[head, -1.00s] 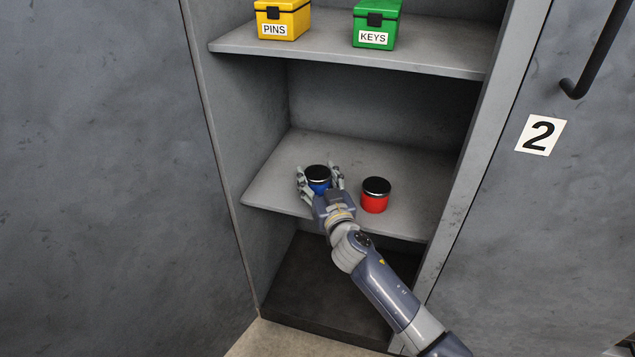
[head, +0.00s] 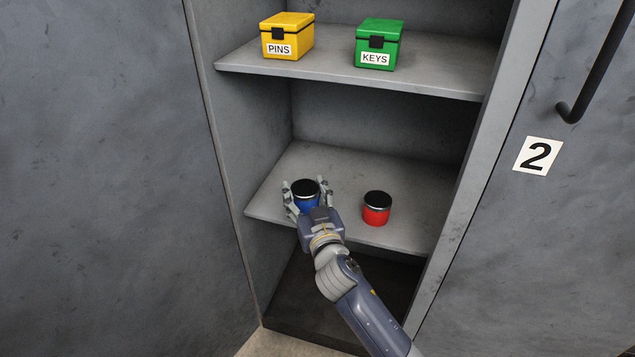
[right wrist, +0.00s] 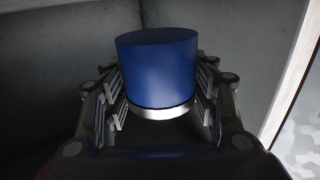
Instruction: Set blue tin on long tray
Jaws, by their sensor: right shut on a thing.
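The blue tin (head: 306,202) has a black lid and is at the left front of the lower cabinet shelf. My right gripper (head: 305,192) is shut on it, with a finger on each side. In the right wrist view the blue tin (right wrist: 158,68) sits between the two fingers (right wrist: 160,95), its silver rim toward the bottom of the picture. I cannot tell whether the tin touches the shelf. The long tray is not in view. My left gripper is not in view.
A red tin (head: 376,209) stands on the lower shelf (head: 345,165) to the right. A yellow PINS box (head: 286,37) and a green KEYS box (head: 378,45) stand on the upper shelf (head: 330,72). A door (head: 575,230) marked 2 is at the right.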

